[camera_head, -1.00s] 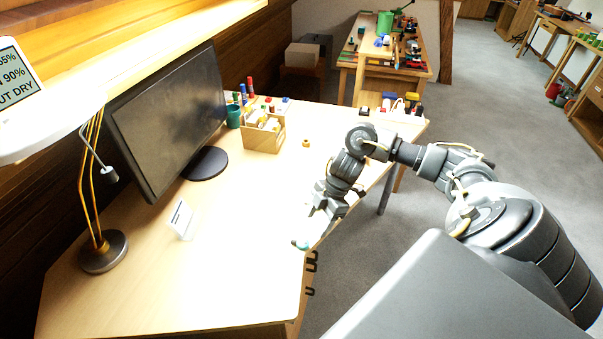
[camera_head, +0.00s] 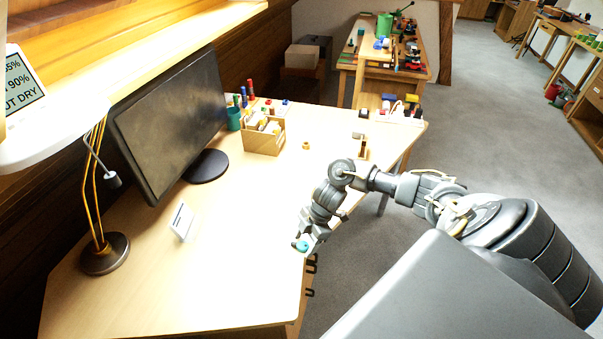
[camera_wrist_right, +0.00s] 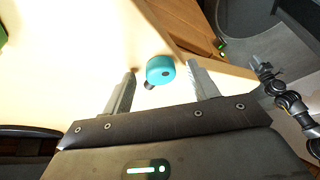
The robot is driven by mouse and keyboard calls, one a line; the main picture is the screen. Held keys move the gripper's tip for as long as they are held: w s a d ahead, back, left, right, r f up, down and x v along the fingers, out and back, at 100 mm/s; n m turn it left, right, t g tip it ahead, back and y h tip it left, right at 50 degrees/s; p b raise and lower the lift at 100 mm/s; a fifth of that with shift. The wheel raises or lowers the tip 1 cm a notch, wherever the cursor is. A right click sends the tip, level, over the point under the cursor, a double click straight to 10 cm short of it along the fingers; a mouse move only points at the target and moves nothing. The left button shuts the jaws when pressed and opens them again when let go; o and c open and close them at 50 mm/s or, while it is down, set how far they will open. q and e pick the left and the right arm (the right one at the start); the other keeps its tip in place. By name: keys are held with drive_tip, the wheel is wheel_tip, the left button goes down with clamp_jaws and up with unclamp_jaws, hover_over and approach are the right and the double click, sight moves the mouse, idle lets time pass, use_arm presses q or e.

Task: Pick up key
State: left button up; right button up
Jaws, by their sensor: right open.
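The key (camera_head: 302,246) shows as a small teal head at the front right edge of the desk. In the right wrist view the key (camera_wrist_right: 160,70) is a round teal head with a short dark part below it, lying between the two fingers. My right gripper (camera_head: 304,238) is open around the teal head. In the wrist view the gripper (camera_wrist_right: 161,76) shows gaps on both sides of the head, so it is not clamped. The key's lower part is mostly hidden. My left gripper is out of view.
The desk (camera_head: 210,270) is mostly clear around the key. A monitor (camera_head: 172,125), lamp base (camera_head: 104,254), small white card (camera_head: 182,221) and wooden organizer (camera_head: 262,140) stand farther left and back. The desk edge drops off close to the key.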

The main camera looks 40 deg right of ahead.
drive_tip(key=c, duration=1.1)
drive_tip(key=shift+r, duration=0.45)
drive_tip(key=s+d+r+b, duration=0.1)
drive_tip(key=s+d+r, duration=0.1)
drive_tip(key=s+r, duration=0.2)
drive_tip(key=s+d+r+b, duration=0.1)
drive_tip(key=s+d+r, duration=0.1)
drive_tip(key=s+r, duration=0.2)
drive_tip(key=s+d+r+b, duration=0.1)
drive_tip(key=s+d+r, duration=0.1)
drive_tip(key=s+r, duration=0.2)
drive_tip(key=shift+s+d, duration=0.2)
drive_tip(key=shift+d, duration=0.1)
